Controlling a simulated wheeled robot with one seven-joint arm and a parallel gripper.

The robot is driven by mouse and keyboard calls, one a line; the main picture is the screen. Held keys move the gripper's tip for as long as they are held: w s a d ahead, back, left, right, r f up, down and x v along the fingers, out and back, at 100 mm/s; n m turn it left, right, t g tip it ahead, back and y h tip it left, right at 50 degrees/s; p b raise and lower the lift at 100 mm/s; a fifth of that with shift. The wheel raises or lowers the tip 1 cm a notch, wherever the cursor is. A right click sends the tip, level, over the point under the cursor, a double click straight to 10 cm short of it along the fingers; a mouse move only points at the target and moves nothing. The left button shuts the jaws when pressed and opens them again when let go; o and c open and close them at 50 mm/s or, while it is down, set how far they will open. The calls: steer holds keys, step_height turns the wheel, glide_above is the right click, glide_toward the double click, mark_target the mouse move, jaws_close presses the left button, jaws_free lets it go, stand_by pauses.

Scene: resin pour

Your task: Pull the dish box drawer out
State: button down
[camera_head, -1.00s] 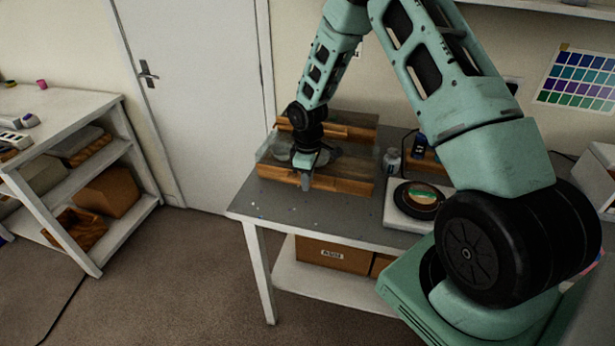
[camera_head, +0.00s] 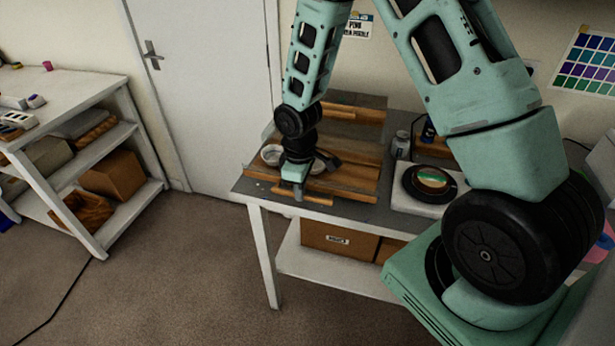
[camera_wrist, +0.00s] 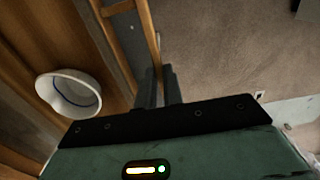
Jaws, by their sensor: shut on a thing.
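The dish box (camera_head: 352,113) is a wooden box with glassy-looking sides on the grey table, against the wall. Its drawer (camera_head: 350,178) stands out towards the table's front edge. White round dishes (camera_head: 271,154) lie in it, and one shows as a white bowl (camera_wrist: 70,92) in the wrist view. My gripper (camera_head: 298,193) points down at the drawer's front. In the wrist view my gripper (camera_wrist: 159,90) is shut on the drawer's front edge or handle; the exact grip is partly hidden by the fingers.
A white device with a black round plate (camera_head: 430,183) stands right of the box, with bottles (camera_head: 400,145) behind it. Cardboard boxes (camera_head: 340,240) sit on the lower shelf. A white shelf unit (camera_head: 70,90) stands at left. Floor in front is clear.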

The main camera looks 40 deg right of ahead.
steer(key=shift+s+a, duration=0.2)
steer(key=shift+a, duration=0.1)
steer(key=c, duration=1.5)
jaws_free()
steer(key=shift+a, duration=0.1)
step_height(320, 180, up, 17)
steer(key=shift+r+b, duration=0.2)
steer(key=shift+b, duration=0.7)
